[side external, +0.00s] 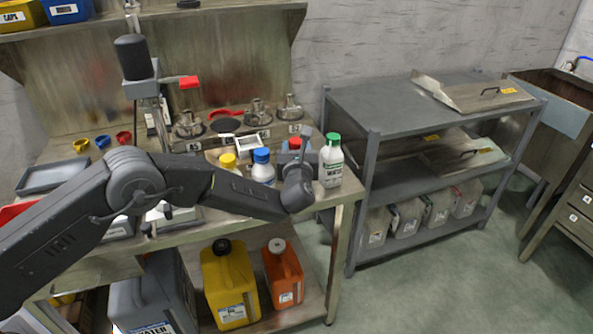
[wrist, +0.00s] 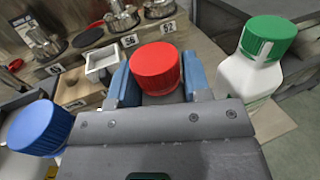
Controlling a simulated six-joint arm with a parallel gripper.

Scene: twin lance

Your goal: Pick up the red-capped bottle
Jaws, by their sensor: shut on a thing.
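The red-capped bottle shows its red cap (wrist: 156,68) between the two blue-grey fingers of my gripper (wrist: 158,80) in the wrist view. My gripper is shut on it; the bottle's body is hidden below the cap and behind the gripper. In the side view the red cap (side external: 295,143) shows just above my gripper (side external: 300,165), and the arm hides most of the bottle. I cannot tell whether the bottle is touching the bench.
A green-capped bottle (side external: 331,162) stands close on the right, and a blue-capped bottle (side external: 262,168) close on the left. A yellow-capped bottle (side external: 227,162) is farther left. A small white tray (side external: 251,143) and metal fittings (side external: 257,112) lie behind. A grey shelf (side external: 420,110) stands right of the bench.

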